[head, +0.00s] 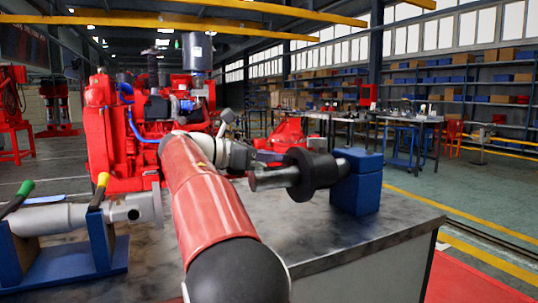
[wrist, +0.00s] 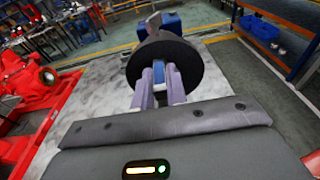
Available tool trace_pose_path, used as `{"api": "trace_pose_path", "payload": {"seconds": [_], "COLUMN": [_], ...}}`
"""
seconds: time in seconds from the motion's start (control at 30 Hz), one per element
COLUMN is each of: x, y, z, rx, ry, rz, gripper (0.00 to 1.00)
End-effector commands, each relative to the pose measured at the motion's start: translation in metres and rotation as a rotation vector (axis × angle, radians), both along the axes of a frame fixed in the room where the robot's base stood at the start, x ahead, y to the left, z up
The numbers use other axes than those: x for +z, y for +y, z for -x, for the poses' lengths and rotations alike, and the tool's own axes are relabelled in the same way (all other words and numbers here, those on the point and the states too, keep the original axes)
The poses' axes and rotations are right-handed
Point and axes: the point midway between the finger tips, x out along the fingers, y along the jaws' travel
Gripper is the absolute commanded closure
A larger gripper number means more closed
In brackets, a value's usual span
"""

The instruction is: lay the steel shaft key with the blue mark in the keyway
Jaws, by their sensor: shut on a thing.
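My gripper (wrist: 160,86) is shut on the steel shaft key (wrist: 159,74), whose blue mark shows between the two grey fingers in the wrist view. The fingers point at the black round hub (wrist: 190,62), close in front of it. In the head view the hub (head: 314,174) sits on a grey steel shaft (head: 270,179), and my wrist is just above and left of the shaft's near end. The keyway cannot be made out; the fingers and key cover that part in the wrist view. I cannot tell whether the key touches the shaft.
A blue block (head: 357,181) carries the shaft's right end on the grey bench top (head: 300,238). A blue cradle (head: 98,240) with a grey cylinder (head: 65,217) and green and yellow handles stands at left. The red engine (head: 115,135) is behind. The bench's front right is clear.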

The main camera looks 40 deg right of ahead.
Motion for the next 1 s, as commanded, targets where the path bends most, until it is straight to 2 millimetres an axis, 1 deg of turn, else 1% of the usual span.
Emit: {"api": "trace_pose_path", "payload": {"seconds": [0.33, 0.63, 1.0], "x": [-0.0005, -0.0071, -0.0051], "y": [0.0001, 0.0002, 0.0004], "z": [0.0001, 0.0, -0.0003], "rx": [0.001, 0.001, 0.001], "ry": [-0.001, -0.002, 0.002], "rz": [0.0, 0.0, 0.0], "gripper": [1.0, 1.0, 1.0]}}
